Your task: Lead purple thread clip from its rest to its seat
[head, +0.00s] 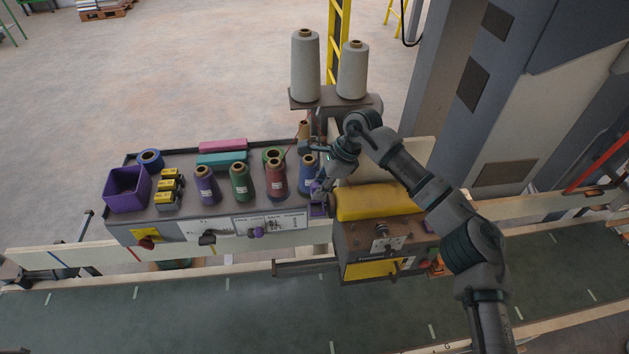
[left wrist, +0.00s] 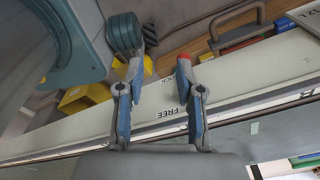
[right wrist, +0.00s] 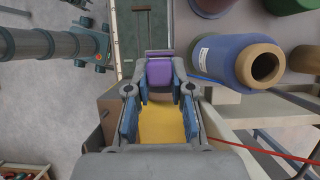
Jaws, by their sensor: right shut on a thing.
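The purple thread clip (right wrist: 159,72) shows in the right wrist view between the fingertips of my right gripper (right wrist: 158,88), which is shut on it. In the head view my right gripper (head: 320,186) is low beside the blue thread cone (head: 307,170), at the right end of the thread shelf. A small purple square part (head: 318,209) shows just below it; I cannot tell whether that is the clip or a separate holder. My left gripper (left wrist: 157,80) is open and empty over a pale rail marked FREE, and is outside the head view.
The shelf holds a purple bin (head: 127,188), yellow-topped parts (head: 168,190) and several thread cones. Two tall pale cones (head: 305,65) stand behind. A yellow-covered sewing head (head: 378,202) is close to the right gripper. A red thread (right wrist: 275,150) runs nearby.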

